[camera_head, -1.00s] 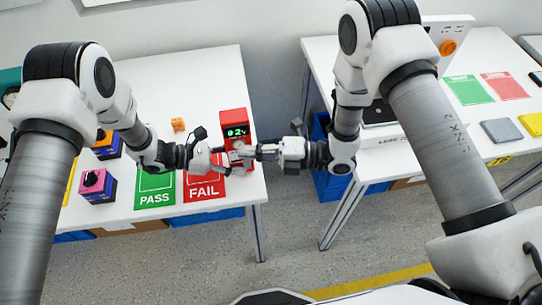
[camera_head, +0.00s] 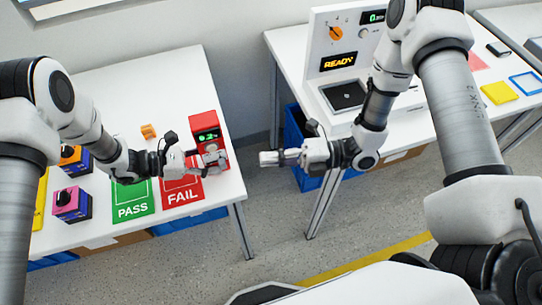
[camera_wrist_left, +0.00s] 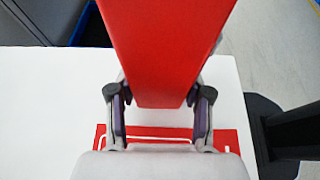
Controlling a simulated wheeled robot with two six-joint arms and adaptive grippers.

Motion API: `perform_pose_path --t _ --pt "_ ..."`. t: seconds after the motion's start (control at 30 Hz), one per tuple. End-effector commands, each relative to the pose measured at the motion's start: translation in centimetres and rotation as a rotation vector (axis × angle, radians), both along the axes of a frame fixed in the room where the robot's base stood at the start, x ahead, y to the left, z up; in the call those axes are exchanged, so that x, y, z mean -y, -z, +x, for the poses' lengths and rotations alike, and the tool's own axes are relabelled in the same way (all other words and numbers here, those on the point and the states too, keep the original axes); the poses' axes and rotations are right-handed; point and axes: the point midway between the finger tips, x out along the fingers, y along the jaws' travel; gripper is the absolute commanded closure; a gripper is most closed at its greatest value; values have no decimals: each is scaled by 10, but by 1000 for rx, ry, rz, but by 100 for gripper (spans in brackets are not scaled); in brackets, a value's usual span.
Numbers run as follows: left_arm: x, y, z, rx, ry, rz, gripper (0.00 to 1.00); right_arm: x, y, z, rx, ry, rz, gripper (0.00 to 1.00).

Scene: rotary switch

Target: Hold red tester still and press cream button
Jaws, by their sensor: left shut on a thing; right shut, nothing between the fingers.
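The red tester (camera_head: 204,124) stands upright at the right end of the left table, beside the red FAIL mat. Its front has a dark panel with a green readout, too small to read surely. My left gripper (camera_head: 213,160) is shut on the tester's lower part; the left wrist view shows the tester body (camera_wrist_left: 165,50) between the two fingers. A pale spot below the readout may be the cream button, but my gripper partly hides that area and I cannot tell. My right gripper (camera_head: 265,158) is shut and empty, apart from the tester, over the gap between the tables.
A green PASS mat (camera_head: 133,207) and FAIL mat (camera_head: 183,194) lie at the table's front. Purple-orange (camera_head: 74,157) and pink-purple (camera_head: 70,203) boxes stand left. An orange piece (camera_head: 148,131) lies behind.

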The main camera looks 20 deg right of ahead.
Motion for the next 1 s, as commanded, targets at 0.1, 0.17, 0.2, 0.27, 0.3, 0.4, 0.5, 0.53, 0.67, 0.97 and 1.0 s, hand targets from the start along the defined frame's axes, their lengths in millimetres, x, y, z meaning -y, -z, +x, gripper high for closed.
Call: perform_pose_path --t 0.1,0.17,0.2,0.27,0.3,0.4,0.5,0.53,0.67,0.97,1.0 --pt "0 -1 0 1 0 -1 87 0 0 0 0 0 0 100" --pt "0 -1 0 1 0 -1 87 0 0 0 0 0 0 100" --pt "0 -1 0 1 0 -1 87 0 0 0 0 0 0 100" --pt "0 -1 0 1 0 -1 87 0 0 0 0 0 0 100" --pt "0 -1 0 1 0 -1 87 0 0 0 0 0 0 100" --pt "0 -1 0 1 0 -1 29 0 0 0 0 0 0 100" --pt "0 0 0 1 0 -1 21 0 0 0 0 0 0 100" --pt "0 0 0 0 0 -1 21 0 0 0 0 0 0 100" --pt "0 0 0 0 0 0 21 0 0 0 0 0 0 100" --pt "-28 -13 1 1 -6 -1 21 0 0 0 0 0 0 100" --pt "-37 -16 1 1 -5 -1 21 0 0 0 0 0 0 100"
